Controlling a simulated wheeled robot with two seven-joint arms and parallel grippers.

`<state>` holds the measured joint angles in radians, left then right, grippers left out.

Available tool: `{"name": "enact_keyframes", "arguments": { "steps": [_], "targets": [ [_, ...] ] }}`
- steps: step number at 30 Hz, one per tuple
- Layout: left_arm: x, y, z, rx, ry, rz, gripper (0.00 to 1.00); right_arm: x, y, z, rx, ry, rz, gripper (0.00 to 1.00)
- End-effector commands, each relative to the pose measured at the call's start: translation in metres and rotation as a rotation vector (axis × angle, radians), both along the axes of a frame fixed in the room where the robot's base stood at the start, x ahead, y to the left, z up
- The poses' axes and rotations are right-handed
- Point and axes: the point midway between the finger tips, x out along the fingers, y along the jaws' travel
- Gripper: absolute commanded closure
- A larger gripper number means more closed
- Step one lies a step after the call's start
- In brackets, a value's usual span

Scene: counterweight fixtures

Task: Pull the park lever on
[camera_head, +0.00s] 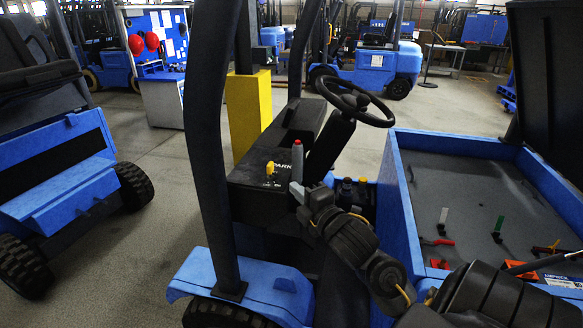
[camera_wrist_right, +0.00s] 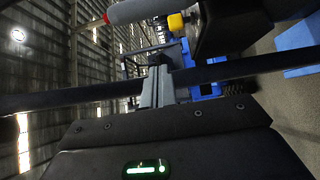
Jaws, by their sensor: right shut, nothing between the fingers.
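Contact with the lever cannot be told. My left gripper is not in view.
A yellow knob (camera_head: 270,168) sits left of the lever. The steering wheel (camera_head: 355,102) is above and to the right. A dark pillar (camera_head: 212,140) stands at the left. A blue-walled tray (camera_head: 408,195) with small levers is at the right.

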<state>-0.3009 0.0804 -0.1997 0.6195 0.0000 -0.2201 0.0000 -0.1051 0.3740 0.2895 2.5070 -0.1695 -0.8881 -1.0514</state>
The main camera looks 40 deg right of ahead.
Motion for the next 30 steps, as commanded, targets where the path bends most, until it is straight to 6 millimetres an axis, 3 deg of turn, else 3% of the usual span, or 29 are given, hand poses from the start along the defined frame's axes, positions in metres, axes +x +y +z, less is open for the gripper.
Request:
{"name": "enact_keyframes", "arguments": {
  "steps": [13, 27, 30],
  "targets": [
    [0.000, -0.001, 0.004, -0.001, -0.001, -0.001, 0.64, 0.010, -0.002, 0.001, 0.005, -0.001, -0.001, 1.00],
    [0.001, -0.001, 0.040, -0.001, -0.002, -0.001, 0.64, 0.099, -0.016, 0.003, 0.007, 0.001, -0.001, 1.00],
    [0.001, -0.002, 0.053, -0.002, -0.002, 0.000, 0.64, 0.092, -0.029, 0.004, 0.000, 0.004, -0.003, 1.00]
  ]
}}
